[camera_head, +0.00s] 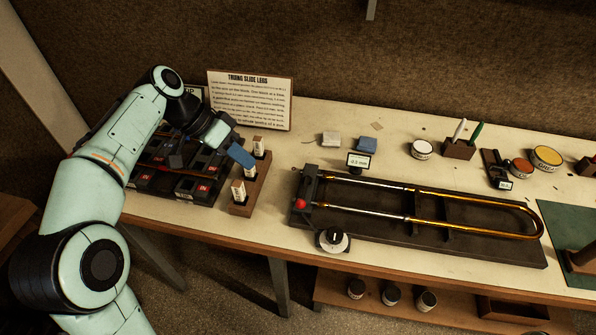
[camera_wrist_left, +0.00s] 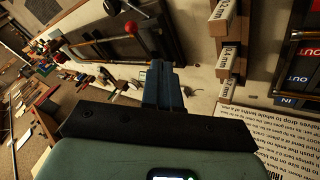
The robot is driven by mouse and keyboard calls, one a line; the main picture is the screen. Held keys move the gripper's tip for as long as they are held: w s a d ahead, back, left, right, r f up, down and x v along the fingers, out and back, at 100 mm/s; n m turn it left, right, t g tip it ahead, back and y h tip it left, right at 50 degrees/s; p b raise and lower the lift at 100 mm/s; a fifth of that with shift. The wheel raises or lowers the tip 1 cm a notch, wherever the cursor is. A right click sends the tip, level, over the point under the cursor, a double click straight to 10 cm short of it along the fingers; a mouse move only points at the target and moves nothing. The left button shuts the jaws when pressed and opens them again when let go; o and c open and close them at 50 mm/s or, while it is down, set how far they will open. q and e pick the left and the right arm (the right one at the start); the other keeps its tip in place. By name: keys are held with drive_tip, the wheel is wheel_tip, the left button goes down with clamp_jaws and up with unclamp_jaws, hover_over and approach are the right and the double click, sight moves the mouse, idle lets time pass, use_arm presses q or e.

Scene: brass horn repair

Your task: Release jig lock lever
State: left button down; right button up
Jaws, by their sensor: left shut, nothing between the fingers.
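The dark jig (camera_head: 480,242) lies on the bench with a brass and silver slide (camera_head: 470,199) along it. The lock lever's red knob (camera_head: 299,203) is at the jig's left end. In the left wrist view the red knob (camera_wrist_left: 130,27) shows near the top, beyond the fingers and apart from them. My left gripper (camera_head: 241,156) is shut and empty, with its blue fingers above the wooden block of labelled pieces, up and to the left of the knob. The fingers also show in the left wrist view (camera_wrist_left: 163,88). My right gripper is not in view.
The wooden block (camera_head: 243,208) with upright labelled pieces stands between the dark tray (camera_head: 172,189) and the jig. A printed sign (camera_head: 250,101) stands behind. A round dial (camera_head: 333,240) sits at the jig's front edge. A small display (camera_head: 361,161) stands behind the jig.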

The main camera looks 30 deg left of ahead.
sight(304, 191)
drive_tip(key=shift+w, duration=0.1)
use_arm(q)
drive_tip(key=shift+s, duration=0.1)
drive_tip(key=w+d+f+b, duration=0.1)
drive_tip(key=w+d+f, duration=0.1)
drive_tip(key=d+f, duration=0.6)
drive_tip(key=shift+d+f+b, duration=0.2)
drive_tip(key=shift+d+b, duration=0.2)
drive_tip(key=shift+d, duration=0.15)
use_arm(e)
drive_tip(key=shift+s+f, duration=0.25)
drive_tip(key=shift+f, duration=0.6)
